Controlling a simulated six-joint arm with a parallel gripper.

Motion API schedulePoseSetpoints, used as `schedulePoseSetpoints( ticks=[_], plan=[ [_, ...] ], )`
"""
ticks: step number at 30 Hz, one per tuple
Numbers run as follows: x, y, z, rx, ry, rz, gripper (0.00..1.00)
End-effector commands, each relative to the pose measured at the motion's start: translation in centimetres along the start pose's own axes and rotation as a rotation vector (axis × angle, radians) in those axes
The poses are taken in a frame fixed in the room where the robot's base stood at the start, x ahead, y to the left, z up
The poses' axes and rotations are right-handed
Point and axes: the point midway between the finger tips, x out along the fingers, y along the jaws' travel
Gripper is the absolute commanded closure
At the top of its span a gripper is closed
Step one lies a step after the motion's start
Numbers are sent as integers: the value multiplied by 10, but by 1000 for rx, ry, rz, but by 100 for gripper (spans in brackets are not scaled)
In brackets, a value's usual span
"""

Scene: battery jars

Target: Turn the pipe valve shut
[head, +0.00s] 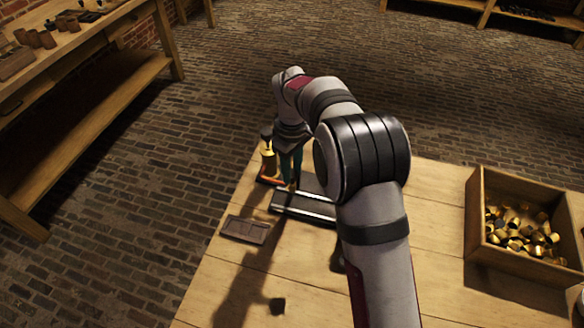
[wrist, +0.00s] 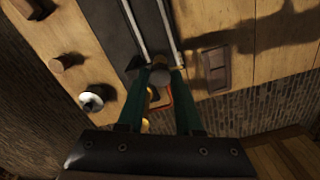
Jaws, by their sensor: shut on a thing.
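My gripper (wrist: 160,73) has two green fingers, pointing down at the far left part of the table. The fingers are closed on a dark grey round piece (wrist: 158,78) at their tips; I cannot tell whether it is the valve's handle. In the head view my gripper (head: 290,178) is partly hidden by my own wrist. An upright brass piece with a dark top (head: 268,160) stands just left of the fingers, at an orange-edged square base (head: 268,180). That base (wrist: 167,97) and some brass show between the fingers in the wrist view. No pipe can be clearly made out.
A dark plate with bright rails (head: 303,207) lies beside the gripper. A flat brown tray (head: 244,230) lies nearer on the table. A wooden crate (head: 475,215) of brass pieces stands at right.

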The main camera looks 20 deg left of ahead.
Motion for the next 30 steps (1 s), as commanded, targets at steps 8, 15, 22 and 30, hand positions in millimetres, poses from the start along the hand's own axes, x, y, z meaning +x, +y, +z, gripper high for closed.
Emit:
schedulePoseSetpoints(
  ticks=[8, 15, 22, 30],
  plan=[
    [-1, 1, -1, -157, 3, 3, 100],
    [-1, 0, -1, -225, 3, 3, 100],
    [-2, 0, -1, -245, 3, 3, 100],
    [-2, 0, -1, -245, 4, 3, 100]
  ],
)
